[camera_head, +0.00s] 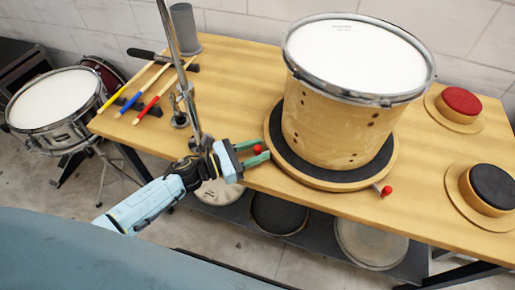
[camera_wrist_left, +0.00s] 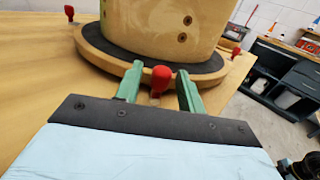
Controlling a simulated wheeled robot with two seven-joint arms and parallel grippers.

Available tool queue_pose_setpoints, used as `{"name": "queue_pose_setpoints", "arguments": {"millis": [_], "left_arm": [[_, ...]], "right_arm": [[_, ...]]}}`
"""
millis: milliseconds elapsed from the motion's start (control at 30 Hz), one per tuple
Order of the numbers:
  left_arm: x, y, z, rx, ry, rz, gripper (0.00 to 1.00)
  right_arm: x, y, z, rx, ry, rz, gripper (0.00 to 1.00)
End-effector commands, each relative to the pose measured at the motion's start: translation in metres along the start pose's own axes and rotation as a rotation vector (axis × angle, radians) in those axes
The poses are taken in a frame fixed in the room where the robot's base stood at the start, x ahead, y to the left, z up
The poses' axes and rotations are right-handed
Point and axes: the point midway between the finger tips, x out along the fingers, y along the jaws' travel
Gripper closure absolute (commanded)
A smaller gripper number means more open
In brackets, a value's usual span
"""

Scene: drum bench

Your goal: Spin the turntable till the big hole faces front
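The wooden turntable (camera_head: 335,184) with a black top carries a pale wooden drum (camera_head: 315,125) with a white head and chrome rim. Several small dark holes show on the drum's front and right; I cannot make out a big hole. A red knob (camera_head: 257,149) sticks out at the turntable's front left; another red knob (camera_head: 387,190) is at its front right. My left gripper (camera_head: 262,151) has its green fingers either side of the front-left knob. In the left wrist view this knob (camera_wrist_left: 160,78) stands between the spread fingers, with gaps on both sides. My right gripper is out of view.
A metal stand (camera_head: 180,60) rises just behind my left gripper. Drumsticks (camera_head: 150,90) and a grey cup (camera_head: 185,28) are at the table's left. Red (camera_head: 461,101) and black (camera_head: 492,185) round pads sit at the right. A snare drum (camera_head: 52,97) stands left of the table.

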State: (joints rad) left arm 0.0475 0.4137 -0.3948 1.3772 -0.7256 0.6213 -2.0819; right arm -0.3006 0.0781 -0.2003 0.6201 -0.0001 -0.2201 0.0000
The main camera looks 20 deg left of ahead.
Motion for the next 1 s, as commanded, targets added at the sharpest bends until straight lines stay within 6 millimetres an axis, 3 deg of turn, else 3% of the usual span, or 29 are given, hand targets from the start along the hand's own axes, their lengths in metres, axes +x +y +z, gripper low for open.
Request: {"name": "queue_pose_setpoints", "arguments": {"millis": [367,667,900,1000], "left_arm": [[0.007,0.0,0.0,0.0,0.0,0.0,0.61],[0.006,0.0,0.0,0.0,0.0,0.0,0.99],[0.005,0.002,-0.001,0.0,0.001,0.002,1.0],[-0.002,0.015,-0.003,0.001,0.002,0.02,1.0]], "right_arm": [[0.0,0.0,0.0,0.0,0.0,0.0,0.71],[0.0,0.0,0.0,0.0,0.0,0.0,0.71],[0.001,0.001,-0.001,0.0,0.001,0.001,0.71],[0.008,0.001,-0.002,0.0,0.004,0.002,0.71]]}}
